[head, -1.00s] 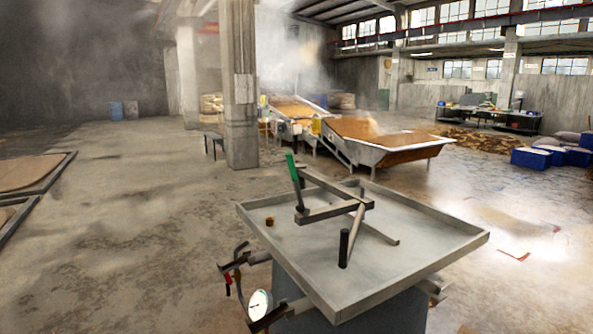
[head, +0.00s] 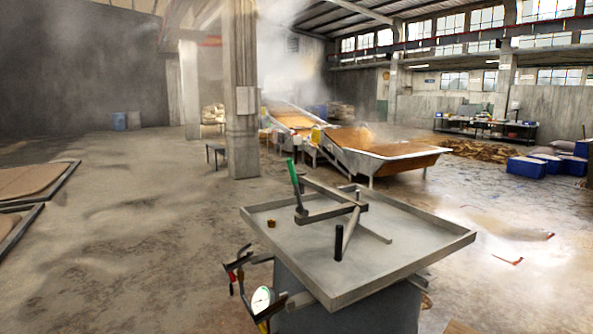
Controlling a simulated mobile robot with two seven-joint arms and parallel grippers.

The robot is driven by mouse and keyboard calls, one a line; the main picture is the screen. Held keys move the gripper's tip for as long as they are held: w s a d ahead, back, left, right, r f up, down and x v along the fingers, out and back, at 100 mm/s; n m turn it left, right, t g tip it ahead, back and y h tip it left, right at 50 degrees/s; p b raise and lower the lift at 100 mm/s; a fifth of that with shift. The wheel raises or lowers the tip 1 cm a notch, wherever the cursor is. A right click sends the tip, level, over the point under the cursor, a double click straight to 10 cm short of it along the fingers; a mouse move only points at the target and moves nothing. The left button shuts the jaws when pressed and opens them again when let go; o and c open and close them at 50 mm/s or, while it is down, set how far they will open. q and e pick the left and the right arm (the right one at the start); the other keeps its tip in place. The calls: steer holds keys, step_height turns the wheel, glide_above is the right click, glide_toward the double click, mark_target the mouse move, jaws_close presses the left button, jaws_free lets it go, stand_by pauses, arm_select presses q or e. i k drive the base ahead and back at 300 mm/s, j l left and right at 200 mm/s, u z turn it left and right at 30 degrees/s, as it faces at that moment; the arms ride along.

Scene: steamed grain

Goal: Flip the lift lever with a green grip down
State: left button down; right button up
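The lift lever with a green grip (head: 293,177) stands at the back left of a grey metal tray (head: 440,245) in the head view. The lever points up and leans slightly left. Its grey shank runs down to a bar frame (head: 333,211) above the tray. A second lever with a black grip (head: 339,243) stands nearer the front, upright, beside a slanted rod. Neither of my grippers shows, so their state cannot be seen.
A pressure gauge (head: 261,299) and red-handled fittings (head: 234,274) jut from the left of the tray's stand. Behind are a concrete pillar (head: 240,95) and a long grain machine (head: 385,160). Blue boxes (head: 535,163) stand at the right. The floor around the tray is mostly open.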

mark_target(296, 186)
steer(key=z, duration=2.5)
steer(key=k+j, duration=0.1)
steer(key=j, duration=0.45)
steer(key=k+j, duration=0.15)
steer(key=j, duration=0.35)
steer(key=k+j, duration=0.1)
steer(key=j, duration=0.45)
steer(key=k+j, duration=0.15)
steer(key=j, duration=0.4)
steer(key=k+j, duration=0.1)
steer(key=j, duration=0.4)
steer(key=k+j, duration=0.15)
steer(key=j, duration=0.4)
steer(key=k+j, duration=0.1)
steer(key=j, duration=0.45)
steer(key=k+j, duration=0.15)
steer(key=j, duration=0.35)
